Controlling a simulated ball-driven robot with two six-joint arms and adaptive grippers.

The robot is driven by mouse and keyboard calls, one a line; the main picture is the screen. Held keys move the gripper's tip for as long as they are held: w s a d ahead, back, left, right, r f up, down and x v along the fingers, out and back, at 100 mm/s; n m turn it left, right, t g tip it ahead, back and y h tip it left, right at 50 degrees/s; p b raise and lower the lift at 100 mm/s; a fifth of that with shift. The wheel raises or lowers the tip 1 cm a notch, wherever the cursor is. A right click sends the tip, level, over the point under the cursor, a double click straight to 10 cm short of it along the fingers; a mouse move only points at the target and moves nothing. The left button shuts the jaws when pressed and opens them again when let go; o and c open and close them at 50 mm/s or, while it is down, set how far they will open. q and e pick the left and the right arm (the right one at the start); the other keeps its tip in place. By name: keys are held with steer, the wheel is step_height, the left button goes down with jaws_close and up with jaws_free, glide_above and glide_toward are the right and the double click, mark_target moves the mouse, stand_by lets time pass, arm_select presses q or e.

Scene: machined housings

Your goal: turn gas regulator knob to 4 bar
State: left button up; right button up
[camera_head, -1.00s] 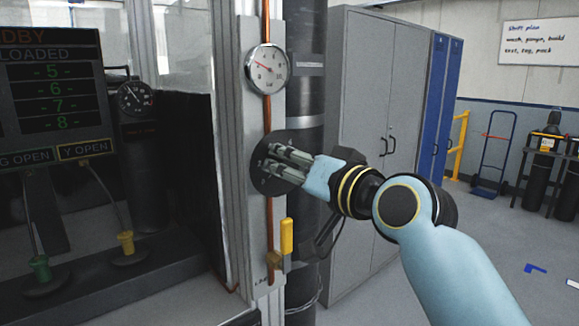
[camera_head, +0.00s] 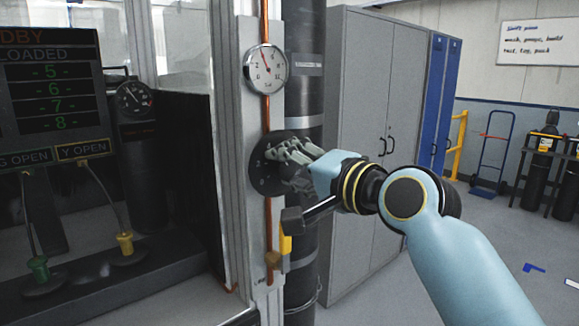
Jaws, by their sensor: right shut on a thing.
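The regulator knob's round black plate (camera_head: 260,178) is on the pale panel, with dark holes or marks around its rim. My right gripper (camera_head: 279,155) reaches in from the right, its fingers shut on the knob at the plate's middle. The fingers hide most of the knob. Above it, a round white pressure gauge (camera_head: 274,78) has a red needle that points up and slightly left, near the 4 mark. The exact reading is too small to be sure of. My left gripper is not in view.
A copper pipe (camera_head: 268,215) runs down the panel behind gauge and plate. A yellow lever (camera_head: 286,245) below is partly covered by the dark part on my right wrist. A grey cabinet (camera_head: 362,120) stands behind my arm. A machine with a screen (camera_head: 55,95) fills the left.

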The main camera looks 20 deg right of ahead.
stand_by(0.5)
steer(key=o, duration=1.1)
steer(key=shift+o, duration=0.2)
steer(key=f+v, duration=0.1)
steer(key=v, duration=1.1)
steer(key=shift+r, duration=0.5)
